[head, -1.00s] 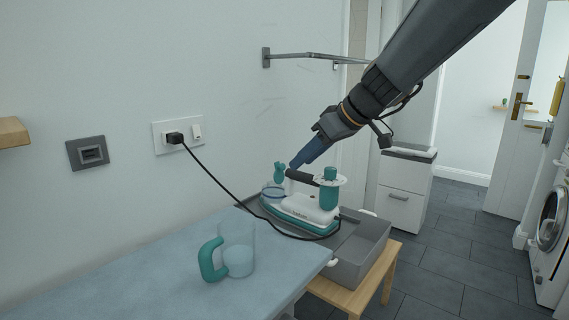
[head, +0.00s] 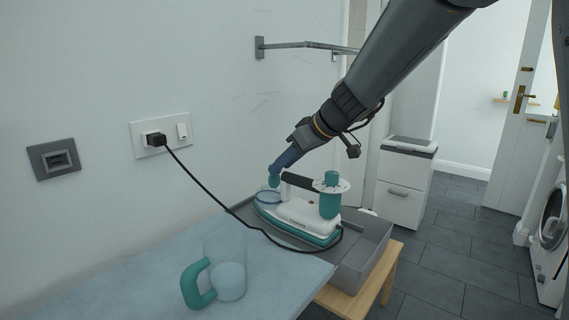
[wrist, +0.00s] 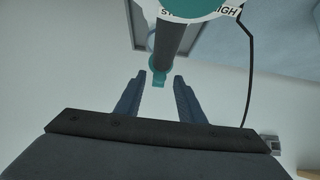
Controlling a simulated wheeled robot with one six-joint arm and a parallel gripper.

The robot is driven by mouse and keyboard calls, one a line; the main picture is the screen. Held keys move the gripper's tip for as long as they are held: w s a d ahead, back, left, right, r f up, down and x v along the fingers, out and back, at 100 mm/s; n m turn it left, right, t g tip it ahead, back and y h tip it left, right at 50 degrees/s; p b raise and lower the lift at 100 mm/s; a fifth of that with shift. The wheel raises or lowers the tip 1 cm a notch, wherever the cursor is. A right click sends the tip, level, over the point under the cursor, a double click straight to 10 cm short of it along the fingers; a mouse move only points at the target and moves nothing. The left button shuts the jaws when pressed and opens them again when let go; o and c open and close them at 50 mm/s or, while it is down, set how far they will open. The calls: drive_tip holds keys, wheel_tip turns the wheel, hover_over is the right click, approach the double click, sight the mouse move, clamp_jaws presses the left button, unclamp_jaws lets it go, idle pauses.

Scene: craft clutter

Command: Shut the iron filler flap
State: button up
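The white and teal iron (head: 297,221) stands on the grey tray. Its dark handle (head: 299,182) and teal dial post (head: 329,203) are on top. A small teal piece, seemingly the filler flap (head: 274,181), stands up at the iron's front end by the clear tank. My gripper (head: 273,172) is right at this piece and partly hides it; I cannot tell whether they touch. In the wrist view my gripper (wrist: 155,78) has its two blue fingers apart with nothing held. A teal piece (wrist: 158,79) at the handle's end shows between the fingertips.
The grey tray (head: 365,252) rests on a wooden stand. The black cord (head: 205,190) runs from the wall socket (head: 150,138) around the iron. A clear jug with a teal handle (head: 195,285) stands on the blue board (head: 130,285). A wall rail (head: 300,45) is behind my arm.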

drive_tip(key=shift+w+a+f, duration=0.1)
drive_tip(key=shift+a+f, duration=0.05)
drive_tip(key=shift+f, duration=0.1)
clamp_jaws()
